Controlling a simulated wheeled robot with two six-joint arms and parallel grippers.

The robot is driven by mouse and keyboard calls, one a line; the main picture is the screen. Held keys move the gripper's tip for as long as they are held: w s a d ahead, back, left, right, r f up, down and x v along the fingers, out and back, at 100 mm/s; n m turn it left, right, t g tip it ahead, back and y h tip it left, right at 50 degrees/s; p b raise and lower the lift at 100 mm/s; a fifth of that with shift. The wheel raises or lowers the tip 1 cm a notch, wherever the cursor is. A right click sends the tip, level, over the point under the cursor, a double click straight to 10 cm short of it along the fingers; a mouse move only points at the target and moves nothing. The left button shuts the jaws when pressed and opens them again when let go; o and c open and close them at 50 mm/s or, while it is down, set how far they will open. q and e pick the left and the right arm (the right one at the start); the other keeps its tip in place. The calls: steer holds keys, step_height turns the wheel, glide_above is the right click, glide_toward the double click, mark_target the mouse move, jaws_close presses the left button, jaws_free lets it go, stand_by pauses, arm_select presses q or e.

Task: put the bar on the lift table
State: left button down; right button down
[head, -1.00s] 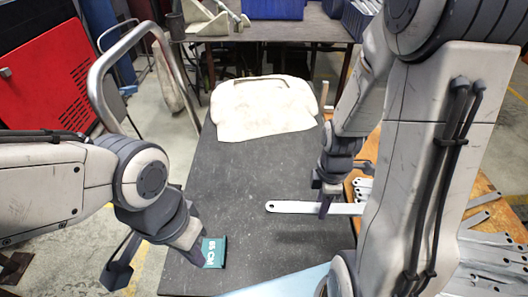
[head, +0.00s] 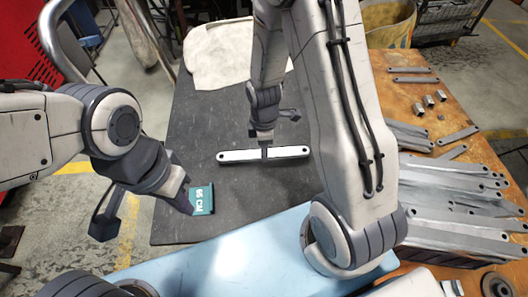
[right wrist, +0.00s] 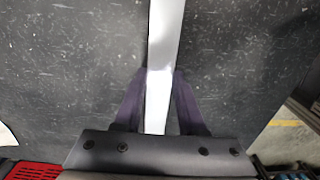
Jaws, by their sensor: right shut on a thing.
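The bar (head: 232,156) is a flat, pale metal strip with a hole near each end. It lies level across the dark grey top of the lift table (head: 235,110). My right gripper (head: 264,154) is shut on the bar near its middle. In the right wrist view, the bar (right wrist: 163,50) runs between the fingers over the dark top. I cannot tell whether the bar touches the table. My left gripper (head: 146,222) is open and empty at the table's near left edge.
A teal item with pale writing (head: 203,200) is beside a left finger. A cream cloth (head: 230,55) covers the table's far end. The wooden bench (head: 400,85) at right holds several brackets and bars (head: 455,200). A pale blue surface (head: 220,262) is in front.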

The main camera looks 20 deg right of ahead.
steer(key=shift+f, duration=0.5)
steer(key=shift+f, duration=0.1)
steer(key=c, duration=0.5)
jaws_free()
steer(key=shift+f, duration=0.1)
step_height(320, 180, up, 12)
steer(key=p, duration=0.2)
steer(key=s+a+r+m, duration=0.3)
steer(key=s+a+r, duration=0.2)
steer(key=s, duration=0.4)
steer(key=s+a+r+m+y, duration=0.1)
steer(key=s+a+r+m, duration=0.3)
steer(key=s, duration=0.5)
steer(key=a+r, duration=0.2)
steer(key=a, duration=0.1)
steer(key=shift+a+m, duration=0.2)
steer(key=shift+m, duration=0.1)
steer(key=shift+s+r, duration=0.1)
